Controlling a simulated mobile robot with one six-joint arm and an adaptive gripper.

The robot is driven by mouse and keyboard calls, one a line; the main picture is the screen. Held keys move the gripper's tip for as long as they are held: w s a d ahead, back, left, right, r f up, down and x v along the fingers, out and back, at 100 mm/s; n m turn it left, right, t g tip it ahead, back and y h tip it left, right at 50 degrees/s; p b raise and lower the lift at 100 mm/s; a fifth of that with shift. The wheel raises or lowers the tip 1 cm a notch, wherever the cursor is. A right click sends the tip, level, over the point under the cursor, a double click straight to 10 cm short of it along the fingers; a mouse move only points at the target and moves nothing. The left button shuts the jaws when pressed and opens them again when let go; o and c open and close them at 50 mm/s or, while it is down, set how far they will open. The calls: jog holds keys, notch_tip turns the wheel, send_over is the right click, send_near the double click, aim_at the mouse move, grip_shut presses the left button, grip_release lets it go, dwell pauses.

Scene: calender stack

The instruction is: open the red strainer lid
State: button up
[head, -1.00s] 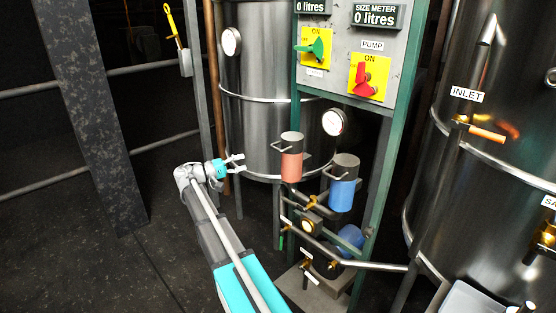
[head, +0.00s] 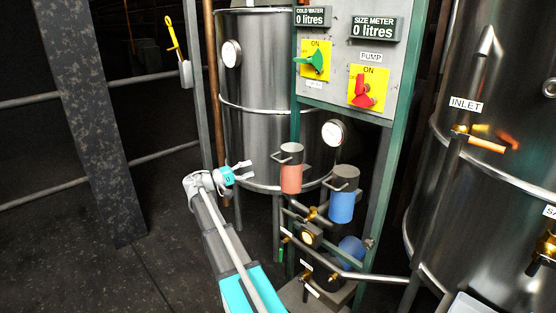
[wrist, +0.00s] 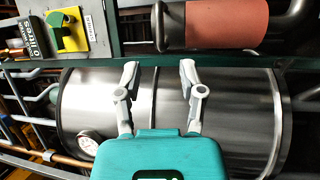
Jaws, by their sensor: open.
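The red strainer (head: 291,179) stands upright left of the blue strainer (head: 343,208) in the head view. Its dark grey lid (head: 291,153) sits on top, with a bent handle on the lid's left side. In the wrist view, the red strainer (wrist: 226,24) lies sideways at the upper right, with the lid (wrist: 175,26) at its left end. My gripper (head: 248,169) is left of the red strainer in the head view, apart from it. The gripper's two fingers (wrist: 159,78) are spread and empty in the wrist view, in front of the steel tank.
A steel tank (head: 262,105) stands behind the strainers. A green frame post (head: 376,195) carries the control panel (head: 330,78) above them. Pipes and valves crowd the space below. A large tank (head: 485,200) is at the right. The dark floor at left is free.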

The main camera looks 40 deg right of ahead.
aim_at(276, 160)
jog(key=p+x, duration=0.1)
jog(key=x, duration=1)
